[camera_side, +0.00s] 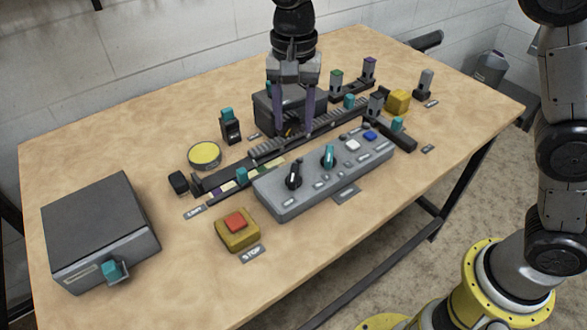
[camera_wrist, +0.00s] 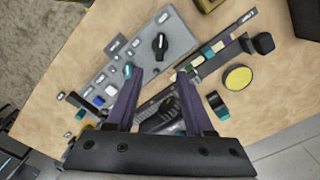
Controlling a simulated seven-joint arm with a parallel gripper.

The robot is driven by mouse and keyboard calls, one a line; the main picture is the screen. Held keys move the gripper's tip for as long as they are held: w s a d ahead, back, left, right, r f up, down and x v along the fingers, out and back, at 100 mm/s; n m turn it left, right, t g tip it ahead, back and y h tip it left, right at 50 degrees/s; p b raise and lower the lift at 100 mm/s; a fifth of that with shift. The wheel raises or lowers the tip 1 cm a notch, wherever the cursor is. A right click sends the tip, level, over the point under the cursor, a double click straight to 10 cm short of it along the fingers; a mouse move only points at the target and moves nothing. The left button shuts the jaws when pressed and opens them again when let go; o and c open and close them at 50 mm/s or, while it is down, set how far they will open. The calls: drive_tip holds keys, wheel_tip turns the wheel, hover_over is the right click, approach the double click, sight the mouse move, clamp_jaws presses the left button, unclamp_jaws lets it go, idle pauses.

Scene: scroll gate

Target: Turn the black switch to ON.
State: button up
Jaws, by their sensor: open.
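The black switch (camera_side: 294,176) is a rotary knob at the left end of the grey control panel (camera_side: 268,187). In the wrist view the black switch (camera_wrist: 160,44) shows near the top middle, with small white labels around it that are too small to read. A teal knob (camera_side: 328,156) sits to its right on the same panel; it also shows in the wrist view (camera_wrist: 129,70). My gripper (camera_side: 307,130) is open and empty, pointing down behind the panel, above the dark rail. In the wrist view its fingers (camera_wrist: 165,85) are spread apart, below the black switch and not touching it.
A yellow box with a red stop button (camera_side: 236,222) stands in front of the panel's left end. A grey box (camera_side: 98,230) is at the far left. A yellow disc (camera_side: 204,154) and a dark rail track (camera_side: 215,180) lie behind the panel.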

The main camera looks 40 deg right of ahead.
sight(294, 172)
wheel_tip(294, 172, down, 14)
drive_tip(key=shift+s+a+r, duration=0.1)
idle(0.5)
clamp_jaws()
